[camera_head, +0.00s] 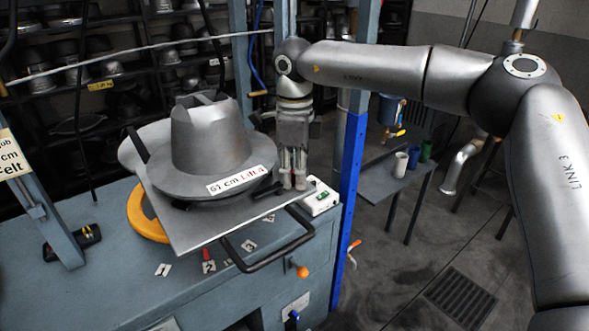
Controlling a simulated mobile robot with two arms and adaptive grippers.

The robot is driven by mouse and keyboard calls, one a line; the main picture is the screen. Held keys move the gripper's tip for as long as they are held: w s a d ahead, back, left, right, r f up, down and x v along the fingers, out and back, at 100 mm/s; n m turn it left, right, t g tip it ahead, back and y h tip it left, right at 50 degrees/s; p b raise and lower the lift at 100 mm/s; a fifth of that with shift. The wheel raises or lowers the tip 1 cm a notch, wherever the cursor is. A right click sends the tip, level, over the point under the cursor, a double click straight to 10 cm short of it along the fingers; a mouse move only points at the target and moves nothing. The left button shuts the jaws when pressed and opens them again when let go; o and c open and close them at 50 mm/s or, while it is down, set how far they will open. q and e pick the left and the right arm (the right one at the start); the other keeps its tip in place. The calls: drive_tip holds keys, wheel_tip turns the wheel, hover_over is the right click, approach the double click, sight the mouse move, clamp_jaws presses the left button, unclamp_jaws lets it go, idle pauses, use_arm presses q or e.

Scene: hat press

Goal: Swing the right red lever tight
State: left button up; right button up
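My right gripper (293,181) points straight down just right of the grey hat form, above the right edge of its plate. Its fingertips are close together, and I cannot tell if they touch or hold anything. A small red-orange handle (354,245) shows beside the blue post, to the right of and below the gripper and apart from it. Another small red piece (208,254) lies low at the front of the press, under the plate. I cannot tell for sure which is the right red lever. My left gripper is not in view.
The hat form (208,140) stands on a tilted metal plate (190,232) with a black loop handle (270,258). A white box (320,197) sits close right of the gripper. The blue post (350,180) rises beside it. A side table (375,178) holds cups.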

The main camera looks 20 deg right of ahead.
clamp_jaws()
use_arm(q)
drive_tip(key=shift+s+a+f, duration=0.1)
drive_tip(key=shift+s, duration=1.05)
